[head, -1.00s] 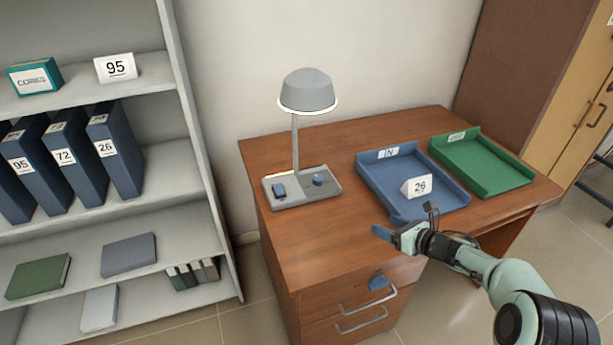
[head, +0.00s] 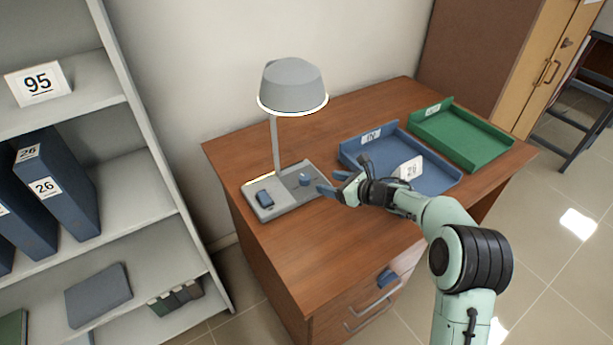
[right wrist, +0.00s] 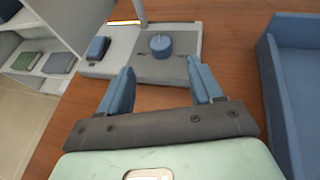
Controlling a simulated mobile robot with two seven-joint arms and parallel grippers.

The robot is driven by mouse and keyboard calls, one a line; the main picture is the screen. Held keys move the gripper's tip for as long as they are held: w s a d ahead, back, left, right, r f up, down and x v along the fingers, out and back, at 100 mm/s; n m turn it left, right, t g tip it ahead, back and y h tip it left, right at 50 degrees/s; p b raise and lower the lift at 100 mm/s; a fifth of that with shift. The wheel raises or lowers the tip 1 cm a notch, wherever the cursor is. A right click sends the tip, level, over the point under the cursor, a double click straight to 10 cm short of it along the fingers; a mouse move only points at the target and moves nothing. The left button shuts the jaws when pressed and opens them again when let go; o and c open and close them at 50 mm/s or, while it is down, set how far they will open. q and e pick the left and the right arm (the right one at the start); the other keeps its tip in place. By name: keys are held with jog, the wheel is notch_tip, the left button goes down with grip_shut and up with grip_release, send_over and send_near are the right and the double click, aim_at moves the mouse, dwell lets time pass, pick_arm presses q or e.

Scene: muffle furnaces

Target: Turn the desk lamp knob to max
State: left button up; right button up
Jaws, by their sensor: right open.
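The desk lamp (head: 292,88) has a grey shade and stands on a flat grey base (head: 272,208) at the back left of the wooden desk. The round blue knob (head: 305,180) is on the right part of the base; it also shows in the right wrist view (right wrist: 160,45). A blue rocker switch (head: 264,199) is on the left part. My right gripper (head: 328,190) is open and empty, just right of the base. In the right wrist view its two blue fingers (right wrist: 160,80) point toward the knob, which lies beyond the tips and between their lines. My left gripper is not in view.
A green tray (head: 465,138) is farther right. A shelf (head: 150,180) with binders stands left. The desk's front left top is clear.

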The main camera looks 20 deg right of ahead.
aim_at(305, 176)
jog(key=x, duration=1)
jog(key=shift+p, duration=0.35)
jog(key=shift+c, duration=0.3)
jog(key=c, duration=1)
